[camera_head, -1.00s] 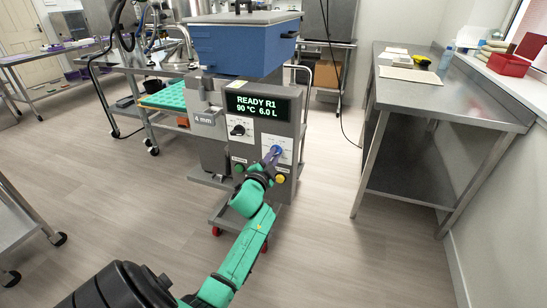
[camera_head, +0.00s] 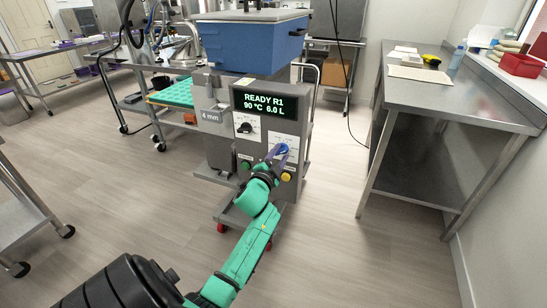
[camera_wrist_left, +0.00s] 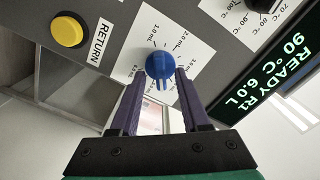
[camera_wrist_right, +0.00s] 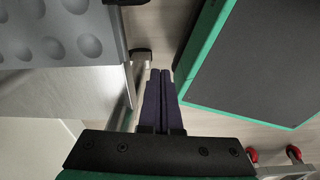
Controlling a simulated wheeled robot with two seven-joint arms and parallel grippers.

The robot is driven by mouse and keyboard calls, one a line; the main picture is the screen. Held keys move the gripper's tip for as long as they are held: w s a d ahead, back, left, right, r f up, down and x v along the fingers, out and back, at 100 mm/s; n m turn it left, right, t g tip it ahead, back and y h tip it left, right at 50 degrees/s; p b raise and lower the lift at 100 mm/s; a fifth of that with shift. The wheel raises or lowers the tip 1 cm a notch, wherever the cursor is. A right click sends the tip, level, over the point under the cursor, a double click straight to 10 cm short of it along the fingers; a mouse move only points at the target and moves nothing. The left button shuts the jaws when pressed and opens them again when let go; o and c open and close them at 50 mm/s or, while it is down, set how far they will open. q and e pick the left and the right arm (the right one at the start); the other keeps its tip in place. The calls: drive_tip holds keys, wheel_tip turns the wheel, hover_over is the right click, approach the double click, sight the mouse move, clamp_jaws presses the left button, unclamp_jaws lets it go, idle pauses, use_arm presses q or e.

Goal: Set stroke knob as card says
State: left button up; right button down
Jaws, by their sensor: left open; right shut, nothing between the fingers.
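The stroke knob (camera_wrist_left: 160,65) is a round blue dial with a raised grip, on a white label marked in mL. In the head view the knob (camera_head: 284,148) is partly hidden by my fingers. My left gripper (camera_wrist_left: 160,75) is open, with a purple finger on each side of the knob and small gaps showing; it also shows in the head view (camera_head: 275,153). The display (camera_head: 264,102) reads READY R1, 90 °C, 6.0 L. My right gripper (camera_wrist_right: 159,72) is shut and empty, away from the panel. I cannot make out the card's text.
A yellow RETURN button (camera_wrist_left: 67,29) sits beside the knob label. A black temperature knob (camera_head: 246,128) is on the panel's upper left. A steel bench (camera_head: 455,96) with papers (camera_head: 420,75) stands right. Floor between is clear.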

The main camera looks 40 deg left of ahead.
use_arm(q)
drive_tip(key=v, duration=1.4)
